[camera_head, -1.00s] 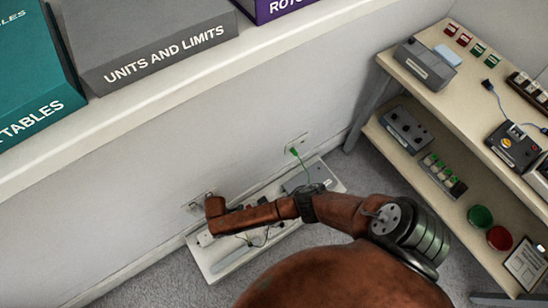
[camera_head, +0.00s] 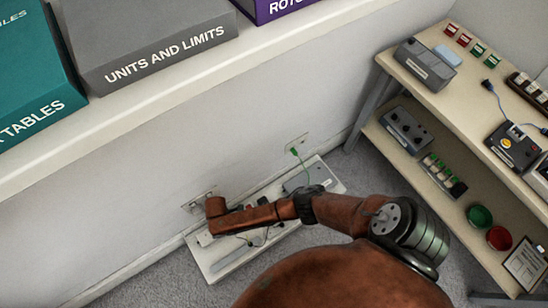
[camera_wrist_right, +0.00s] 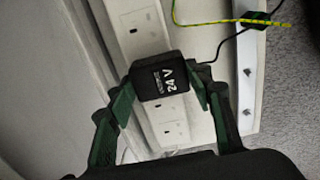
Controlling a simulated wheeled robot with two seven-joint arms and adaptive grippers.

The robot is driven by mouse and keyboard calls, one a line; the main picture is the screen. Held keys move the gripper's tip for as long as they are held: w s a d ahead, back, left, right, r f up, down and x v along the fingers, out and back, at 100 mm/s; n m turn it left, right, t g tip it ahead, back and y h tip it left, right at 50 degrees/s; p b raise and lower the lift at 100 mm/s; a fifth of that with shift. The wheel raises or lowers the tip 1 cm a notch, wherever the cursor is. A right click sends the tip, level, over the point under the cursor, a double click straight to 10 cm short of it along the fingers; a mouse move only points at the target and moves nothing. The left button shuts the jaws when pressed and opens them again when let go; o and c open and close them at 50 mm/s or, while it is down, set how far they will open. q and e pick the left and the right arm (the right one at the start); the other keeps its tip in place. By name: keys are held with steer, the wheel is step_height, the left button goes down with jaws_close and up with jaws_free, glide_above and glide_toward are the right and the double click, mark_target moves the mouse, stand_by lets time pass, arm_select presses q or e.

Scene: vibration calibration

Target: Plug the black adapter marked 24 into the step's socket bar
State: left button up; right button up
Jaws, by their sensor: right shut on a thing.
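The black adapter (camera_wrist_right: 161,77) marked "24 V" is between the fingers of my right gripper (camera_wrist_right: 160,92) in the right wrist view. The gripper is shut on it. The white socket bar (camera_wrist_right: 134,20) lies right behind the adapter, with socket holes showing above and below it. I cannot tell whether the adapter's pins are in a socket, as its underside is hidden. A thin dark cable runs from the adapter. In the head view the pale step (camera_head: 222,269) lies on the floor along the wall, and my right arm covers much of it. My left gripper is not in view.
A wall outlet (camera_head: 297,144) with a green plug is above the step. A yellow-green wire (camera_wrist_right: 228,24) crosses beside the bar. A two-tier shelf (camera_head: 452,97) with devices stands at right. Boxes (camera_head: 157,45) sit on a ledge at upper left.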

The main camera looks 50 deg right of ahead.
steer(key=shift+s+f, duration=0.1)
steer(key=shift+f, duration=0.05)
stand_by(0.5)
steer(key=o, duration=1.2)
steer(key=shift+r+p, duration=1.95)
steer(key=shift+r, duration=0.65)
